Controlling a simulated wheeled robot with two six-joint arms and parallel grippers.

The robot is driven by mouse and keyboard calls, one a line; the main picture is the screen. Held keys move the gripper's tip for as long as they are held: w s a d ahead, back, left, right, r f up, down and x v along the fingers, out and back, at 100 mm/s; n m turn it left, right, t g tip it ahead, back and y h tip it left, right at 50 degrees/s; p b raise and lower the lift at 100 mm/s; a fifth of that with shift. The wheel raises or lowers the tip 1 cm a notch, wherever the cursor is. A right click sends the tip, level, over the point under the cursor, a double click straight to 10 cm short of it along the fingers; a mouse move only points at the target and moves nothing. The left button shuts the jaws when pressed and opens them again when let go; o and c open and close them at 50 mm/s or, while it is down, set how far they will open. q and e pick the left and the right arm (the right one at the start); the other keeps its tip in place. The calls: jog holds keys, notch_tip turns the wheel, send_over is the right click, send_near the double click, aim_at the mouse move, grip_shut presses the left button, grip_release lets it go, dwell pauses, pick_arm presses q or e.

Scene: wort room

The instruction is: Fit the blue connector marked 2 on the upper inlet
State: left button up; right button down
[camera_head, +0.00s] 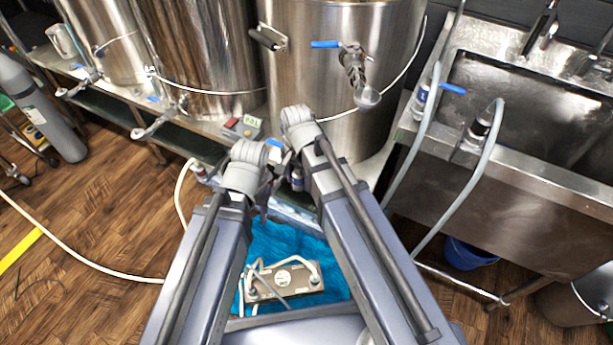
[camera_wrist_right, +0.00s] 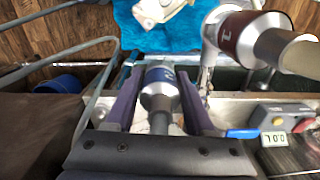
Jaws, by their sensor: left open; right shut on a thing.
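My right gripper (camera_head: 290,165) is shut on a grey connector (camera_wrist_right: 160,78) with a dark blue band; its mark is too small to read surely. The connector lies between the two purple fingers (camera_wrist_right: 155,100) in the right wrist view, and its lower end shows in the head view (camera_head: 297,181). My left gripper (camera_head: 265,203) is open, just left of the right one, its fingers partly hidden. A plate chiller (camera_head: 284,284) with pale hoses lies on the blue mat (camera_head: 275,240). I cannot tell which port is the upper inlet.
A red-banded connector (camera_wrist_right: 240,35) is close by in the right wrist view. Steel kettles (camera_head: 335,80) stand behind the grippers. A control box (camera_head: 243,127) sits on the bench at left. A steel sink (camera_head: 520,100) with grey hoses is at right. Wooden floor lies open at left.

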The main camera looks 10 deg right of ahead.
aim_at(298, 169)
jog(key=shift+r, duration=0.15)
jog(key=shift+r+p, duration=2.15)
jog(key=shift+p, duration=0.15)
jog(key=shift+s+f, duration=0.1)
